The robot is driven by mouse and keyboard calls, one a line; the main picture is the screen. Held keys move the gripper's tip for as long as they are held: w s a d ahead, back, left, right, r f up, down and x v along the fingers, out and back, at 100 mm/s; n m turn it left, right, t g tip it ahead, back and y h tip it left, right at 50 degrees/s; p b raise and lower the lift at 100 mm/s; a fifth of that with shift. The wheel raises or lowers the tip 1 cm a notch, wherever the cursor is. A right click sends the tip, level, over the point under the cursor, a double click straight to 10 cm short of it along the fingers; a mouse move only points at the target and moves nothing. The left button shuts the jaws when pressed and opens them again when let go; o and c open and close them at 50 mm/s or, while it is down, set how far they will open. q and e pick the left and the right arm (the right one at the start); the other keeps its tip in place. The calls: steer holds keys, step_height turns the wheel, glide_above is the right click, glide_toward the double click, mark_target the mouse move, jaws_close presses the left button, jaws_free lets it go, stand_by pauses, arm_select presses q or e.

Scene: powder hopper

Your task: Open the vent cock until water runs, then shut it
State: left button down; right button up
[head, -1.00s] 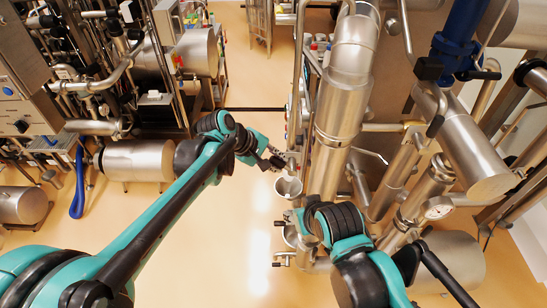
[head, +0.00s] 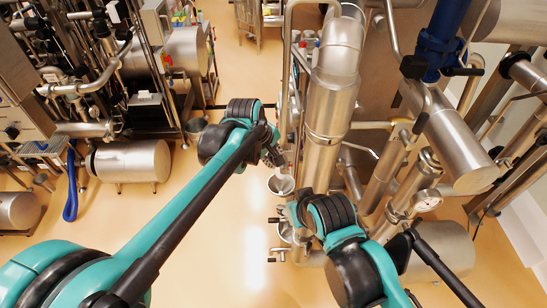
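My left gripper (head: 275,157) is just above and beside a small steel cup (head: 281,185), at the left side of a thick vertical steel pipe (head: 330,105). Its fingers are small and dark here, and I cannot see whether they are open or shut. My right gripper (head: 291,213) is lower, by small fittings with dark handles (head: 274,220) below the cup. Its fingers are partly hidden by its wrist and the fittings. I cannot make out for sure which fitting is the vent cock. No running water is visible.
A pressure gauge (head: 427,200) and steel pipes crowd the right side. A blue valve (head: 440,45) stands at upper right. A horizontal steel tank (head: 130,161) and a blue hose (head: 71,190) are at left. The tan floor (head: 215,235) between is clear.

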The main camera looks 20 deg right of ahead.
arm_select(q)
steer(key=c, duration=1.4)
jaws_free()
steer(key=shift+o, duration=0.2)
steer(key=v, duration=1.2)
steer(key=shift+f, duration=0.1)
stand_by(0.6)
